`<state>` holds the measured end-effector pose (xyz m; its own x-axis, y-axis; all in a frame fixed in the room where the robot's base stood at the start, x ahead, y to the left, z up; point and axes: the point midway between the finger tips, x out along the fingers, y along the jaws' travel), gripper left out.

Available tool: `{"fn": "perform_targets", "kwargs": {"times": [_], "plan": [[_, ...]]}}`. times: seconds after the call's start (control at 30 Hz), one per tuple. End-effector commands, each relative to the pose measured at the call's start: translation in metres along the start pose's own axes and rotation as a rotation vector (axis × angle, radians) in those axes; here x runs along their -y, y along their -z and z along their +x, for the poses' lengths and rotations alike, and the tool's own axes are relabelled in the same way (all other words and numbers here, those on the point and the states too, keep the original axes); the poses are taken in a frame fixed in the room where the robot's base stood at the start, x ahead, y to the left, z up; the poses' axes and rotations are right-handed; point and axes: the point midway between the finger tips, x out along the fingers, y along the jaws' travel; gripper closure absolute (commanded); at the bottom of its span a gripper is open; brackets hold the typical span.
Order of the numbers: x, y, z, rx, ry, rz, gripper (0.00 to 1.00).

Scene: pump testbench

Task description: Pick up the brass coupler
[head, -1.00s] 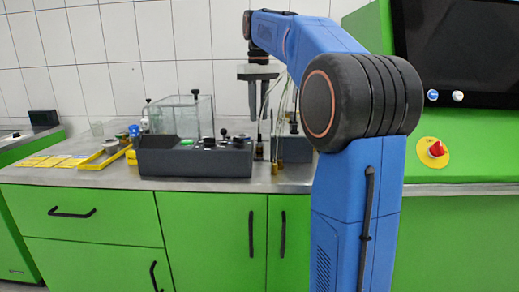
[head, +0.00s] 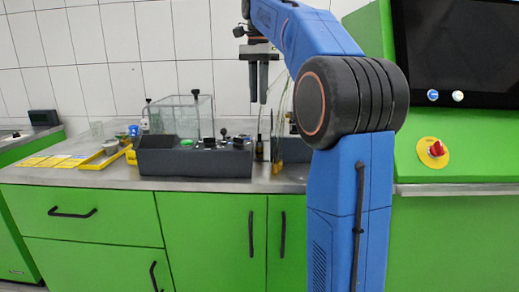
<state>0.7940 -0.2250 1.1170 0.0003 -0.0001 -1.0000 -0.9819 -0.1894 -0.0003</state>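My gripper (head: 259,101) hangs fingers down above the back of the grey worktop, to the right of the glass tank. A narrow gap shows between its two dark fingers, and I see nothing held between them. A small brass-coloured piece (head: 277,168) stands on the worktop near its front edge, below and a little right of the gripper. It is too small to tell for sure whether it is the brass coupler. The gripper is well above it and apart from it.
A dark control box (head: 195,161) with knobs stands in front of a glass tank (head: 180,115). A yellow tray (head: 103,160) and yellow sheets (head: 54,162) lie to the left. Thin tubes and a dark bottle (head: 259,150) stand right of the box. A green cabinet with a red knob (head: 437,148) is at right.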

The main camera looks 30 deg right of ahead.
Motion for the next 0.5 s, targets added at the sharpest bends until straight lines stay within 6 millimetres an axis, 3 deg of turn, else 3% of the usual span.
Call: {"fn": "perform_targets", "kwargs": {"times": [0.5], "plan": [[-0.001,0.000,0.085,0.001,-0.002,0.000,0.77]]}}
